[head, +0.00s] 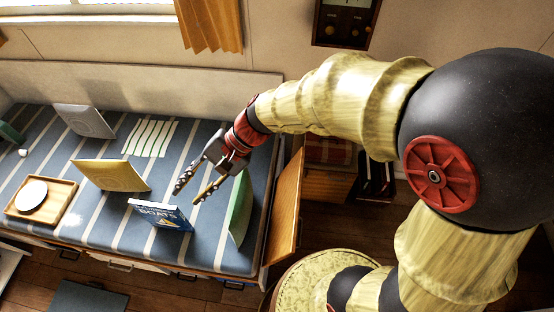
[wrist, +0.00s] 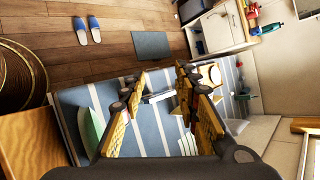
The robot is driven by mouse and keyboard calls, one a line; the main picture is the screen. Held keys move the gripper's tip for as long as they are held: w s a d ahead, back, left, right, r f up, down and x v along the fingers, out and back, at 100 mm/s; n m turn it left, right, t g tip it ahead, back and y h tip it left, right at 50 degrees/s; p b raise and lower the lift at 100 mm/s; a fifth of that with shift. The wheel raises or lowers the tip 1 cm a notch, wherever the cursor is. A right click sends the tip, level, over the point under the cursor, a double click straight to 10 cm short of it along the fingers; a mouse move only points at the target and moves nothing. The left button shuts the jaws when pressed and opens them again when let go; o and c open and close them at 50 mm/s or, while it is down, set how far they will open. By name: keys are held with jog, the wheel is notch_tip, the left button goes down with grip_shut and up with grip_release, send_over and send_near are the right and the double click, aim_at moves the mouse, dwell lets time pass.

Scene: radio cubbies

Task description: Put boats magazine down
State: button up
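The boats magazine (head: 160,216) is blue with white "BOATS" lettering. It stands on edge, leaning, on the striped bench cushion (head: 100,228) near the front edge. My gripper (head: 186,196) is open and empty, pointing down just above and behind the magazine's right part. In the wrist view my gripper (wrist: 158,84) shows its two fingers wide apart. A thin pale edge (wrist: 158,97) lies between and beyond the fingertips; it looks like the magazine seen from above. I see no finger clearly touching it.
A green book (head: 240,210) stands right of the magazine, a yellow one (head: 112,175) to its left, a grey one (head: 85,121) farther back. A wooden tray (head: 62,205) holds a white oval. A wooden panel (head: 285,205) rises at the bench's right end. Striped cushion is bare around the magazine.

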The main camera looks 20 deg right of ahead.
jog(key=s+d+r+n+t+h, duration=0.2)
jog(key=s+d+r+h, duration=0.1)
jog(key=d, duration=0.5)
jog(key=s+d+r+n+t+h, duration=0.2)
jog(key=d+r+h, duration=0.1)
jog(key=d, duration=0.6)
jog(key=s+d+r+n+t+h, duration=0.2)
jog(key=s+d+r+h, duration=0.1)
jog(key=d, duration=0.6)
jog(key=shift+s+r+h, duration=0.3)
jog(key=shift+r+h, duration=0.1)
jog(key=shift+r, duration=0.1)
jog(key=shift+d, duration=0.2)
